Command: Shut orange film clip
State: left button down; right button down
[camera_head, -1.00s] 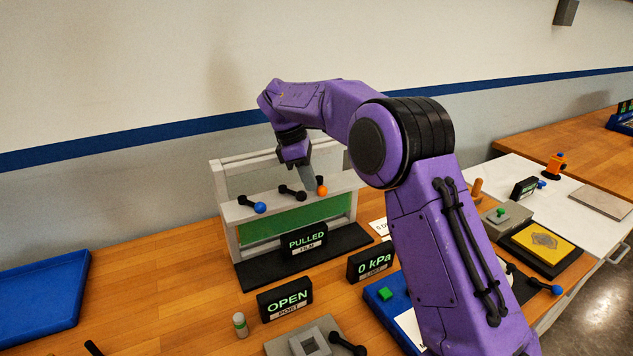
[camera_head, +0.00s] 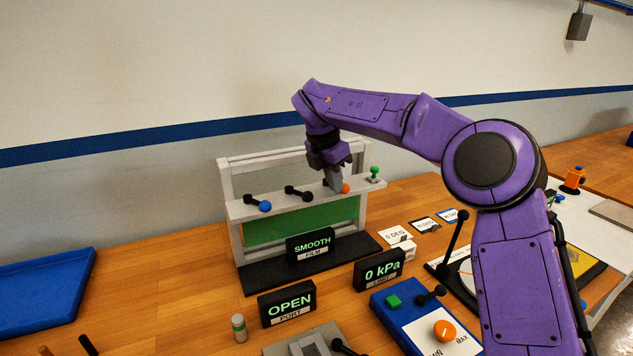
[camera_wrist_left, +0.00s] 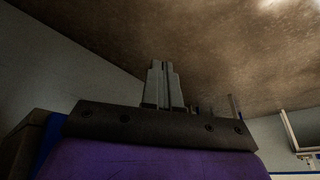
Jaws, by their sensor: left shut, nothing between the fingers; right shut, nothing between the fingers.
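The orange film clip (camera_head: 346,188) is a lever with an orange knob on the top bar of the grey film frame (camera_head: 232,213). My right gripper (camera_head: 337,186) is shut, with its fingertips down at the clip beside the orange knob, hiding the rest of the lever. Whether it touches the knob cannot be told. Two more clips stand on the same bar, one with a blue knob (camera_head: 265,206) and one all black (camera_head: 299,193). A sign at the frame's foot reads SMOOTH FILM (camera_head: 312,245). My left gripper (camera_wrist_left: 163,84) is shut and empty in the left wrist view, pointing upward.
Signs reading OPEN PORT (camera_head: 287,303) and 0 kPa LIMIT (camera_head: 380,271) stand in front of the frame. A blue box with an orange dial (camera_head: 445,331) is at the lower right. A blue tray (camera_head: 45,290) lies at the left, with clear wooden table between.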

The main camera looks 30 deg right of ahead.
jog(key=shift+d, duration=0.25)
dwell(0.5)
jog(key=p+v, duration=0.6)
jog(key=v, duration=0.4)
jog(key=shift+s, duration=0.2)
